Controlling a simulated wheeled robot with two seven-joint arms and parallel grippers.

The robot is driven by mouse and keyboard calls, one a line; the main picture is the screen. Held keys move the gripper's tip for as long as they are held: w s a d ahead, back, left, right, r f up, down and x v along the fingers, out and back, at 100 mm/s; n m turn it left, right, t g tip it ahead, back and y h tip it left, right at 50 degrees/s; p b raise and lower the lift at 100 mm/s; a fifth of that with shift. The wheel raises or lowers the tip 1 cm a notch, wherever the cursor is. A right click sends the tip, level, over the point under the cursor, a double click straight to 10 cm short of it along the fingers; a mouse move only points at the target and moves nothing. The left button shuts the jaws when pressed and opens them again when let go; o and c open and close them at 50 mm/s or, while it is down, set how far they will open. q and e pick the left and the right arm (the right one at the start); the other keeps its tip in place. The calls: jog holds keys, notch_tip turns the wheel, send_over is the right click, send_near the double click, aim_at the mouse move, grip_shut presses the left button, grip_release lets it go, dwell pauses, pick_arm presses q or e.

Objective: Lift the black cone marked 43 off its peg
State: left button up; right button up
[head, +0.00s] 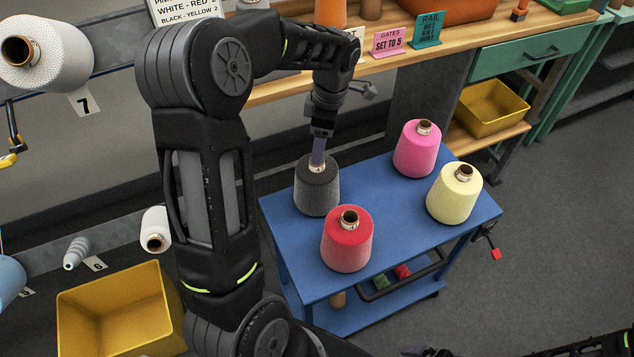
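The black cone (317,190) stands upright on the blue cart (390,261), at its back left corner. No number can be read on it, and any peg under it is hidden. My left gripper (318,152) points down at the top of this cone. Its fingers are at the cone's tube mouth, seen edge-on, so whether they are open or shut on the tube cannot be told. My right gripper is not in view; only dark arm parts show at the bottom right edge.
Red (347,246), pink (416,155) and yellow (454,195) cones stand on the same cart top, the red one close in front of the black cone. A wooden bench (400,62) with signs runs behind. A yellow bin (118,312) lies at lower left.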

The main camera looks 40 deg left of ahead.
aim_at(317, 181)
pick_arm(q)
jog(key=f, duration=0.2)
jog(key=f+p, duration=0.1)
jog(key=f, duration=0.1)
jog(key=shift+s+a+p, duration=0.15)
jog(key=shift+s+p, duration=0.05)
jog(key=shift+p, duration=0.1)
jog(key=shift+a+f, duration=0.1)
jog(key=shift+f, duration=0.45)
jog(key=shift+c, duration=0.2)
grip_shut()
dwell(0.3)
dwell(0.8)
